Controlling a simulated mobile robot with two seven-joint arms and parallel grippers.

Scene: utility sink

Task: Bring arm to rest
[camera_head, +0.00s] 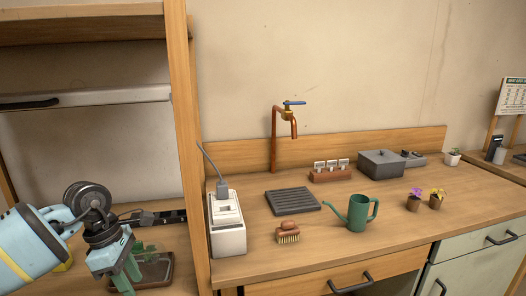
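My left arm comes in from the left, and its gripper (127,274) points down in front of the shelf unit at the lower left. Its two teal fingers show a gap between them, with nothing seen held. A dark tray (160,281) with small green plants (145,249) lies just right of and behind the fingers; I cannot tell whether they touch it. My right gripper is not in view.
A wooden post (184,130) stands between my arm and the counter. Bare counter lies front right.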

